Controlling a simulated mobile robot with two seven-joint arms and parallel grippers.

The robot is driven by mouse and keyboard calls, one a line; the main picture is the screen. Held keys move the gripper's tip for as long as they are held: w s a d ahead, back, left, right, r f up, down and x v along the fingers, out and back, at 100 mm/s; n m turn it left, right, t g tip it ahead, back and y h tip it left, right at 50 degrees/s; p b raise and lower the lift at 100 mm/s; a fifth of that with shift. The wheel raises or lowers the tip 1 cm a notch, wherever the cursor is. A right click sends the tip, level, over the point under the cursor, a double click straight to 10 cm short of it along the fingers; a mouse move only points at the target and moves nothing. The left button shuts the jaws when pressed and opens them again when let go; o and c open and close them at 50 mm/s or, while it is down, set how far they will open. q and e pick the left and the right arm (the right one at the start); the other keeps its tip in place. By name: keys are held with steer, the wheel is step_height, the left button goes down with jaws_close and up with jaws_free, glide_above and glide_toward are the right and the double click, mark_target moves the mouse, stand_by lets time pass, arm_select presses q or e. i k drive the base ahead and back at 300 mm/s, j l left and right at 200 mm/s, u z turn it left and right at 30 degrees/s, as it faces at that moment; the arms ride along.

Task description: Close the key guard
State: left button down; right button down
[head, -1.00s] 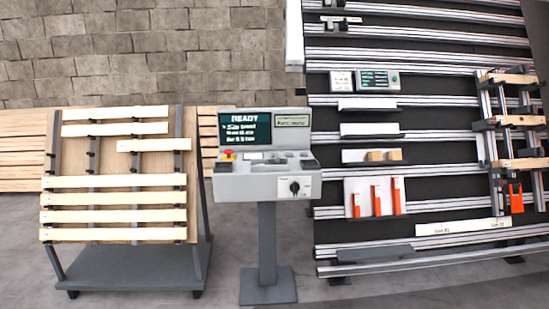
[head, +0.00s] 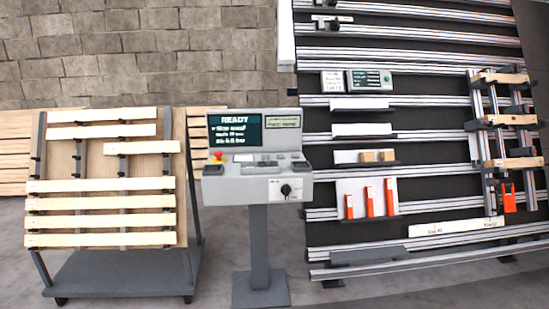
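A grey control console (head: 257,187) stands on a post in the middle of the head view. Its screen (head: 234,131) reads READY. A black rotary key switch (head: 286,190) sits on a white plate on the console's front face. A red button on a yellow base (head: 217,156) is at the left of the console top, beside several small dark and grey parts. I cannot tell which part is the key guard or how it stands; the details are too small. Neither of my grippers is in view.
A slatted pallet rack on a wheeled grey cart (head: 120,273) stands left of the console. On the right a large rail frame (head: 440,253) carries small shelves, orange tools (head: 370,201) and a wooden jig (head: 512,120). Grey floor (head: 213,285) is clear around the post.

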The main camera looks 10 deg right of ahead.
mark_target(262, 164)
steer(key=i+l+u, duration=0.1)
steer(key=i+l, duration=0.15)
steer(key=i+l+u, duration=0.15)
steer(key=i+l, duration=0.15)
steer(key=i+l+u, duration=0.1)
steer(key=i+l, duration=0.15)
steer(key=i+l+u, duration=0.1)
steer(key=i+l, duration=0.15)
steer(key=l, duration=0.2)
steer(key=i+l+u, duration=0.15)
steer(key=l, duration=0.2)
steer(key=i+l+u, duration=0.1)
steer(key=i+l, duration=0.15)
steer(key=l, duration=0.15)
steer(key=i+l+u, duration=0.1)
steer(key=l, duration=0.3)
steer(key=i+l+u, duration=0.1)
steer(key=i+l, duration=0.2)
steer(key=l, duration=0.1)
